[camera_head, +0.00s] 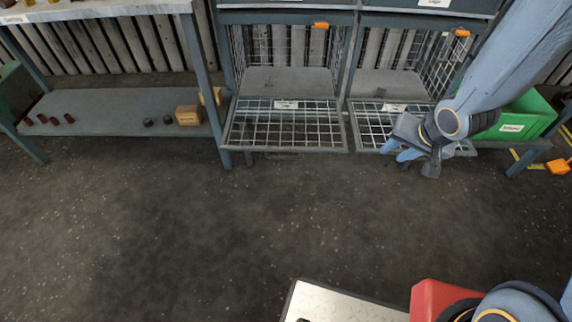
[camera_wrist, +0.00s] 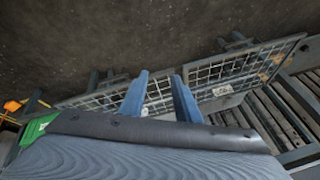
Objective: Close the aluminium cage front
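Two wire-mesh cage fronts hang folded down and out from their cages, both roughly level: the left front (camera_head: 284,128) and the right front (camera_head: 366,127). Each has a small white label too small to read, so I cannot tell which is aluminium. My gripper (camera_head: 402,156) is at the outer edge of the right front, covering part of it. In the wrist view my gripper's two blue fingers (camera_wrist: 160,76) are apart, with nothing seen held. The right front (camera_wrist: 100,98) lies behind them there, and the left front (camera_wrist: 240,66) is farther right. Contact is unclear.
A green bin (camera_head: 522,118) stands right of the cages, partly behind my arm. A shelf table (camera_head: 105,104) at left holds small dark red parts and cardboard boxes (camera_head: 188,115). The dark floor in front is clear.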

